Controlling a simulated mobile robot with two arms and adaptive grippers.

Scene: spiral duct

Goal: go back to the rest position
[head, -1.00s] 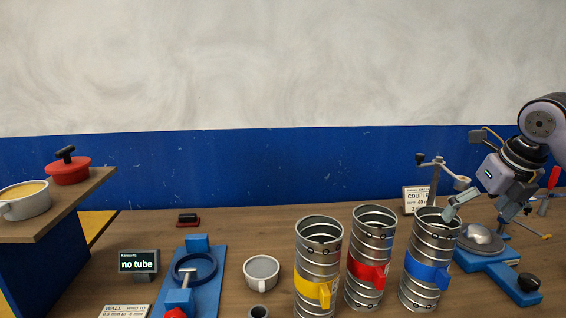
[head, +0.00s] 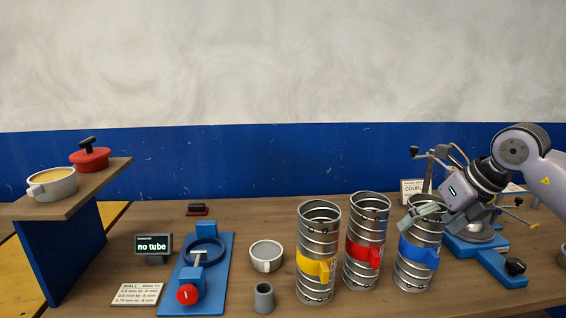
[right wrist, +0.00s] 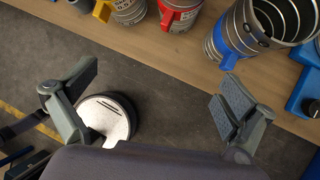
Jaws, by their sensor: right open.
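My right gripper (head: 424,213) is open and empty. In the head view it overlaps the top of the blue-banded metal tube (head: 412,271). My left gripper is in neither view.
A blue stand with a metal dome (head: 481,233) is at the right. A blue fixture (head: 219,275), a grey cup (head: 265,256) and a "no tube" display (head: 153,246) are at the left. A raised shelf (head: 108,178) holds a pot and red lid. In the wrist view, floor (right wrist: 170,75) lies before the table edge.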

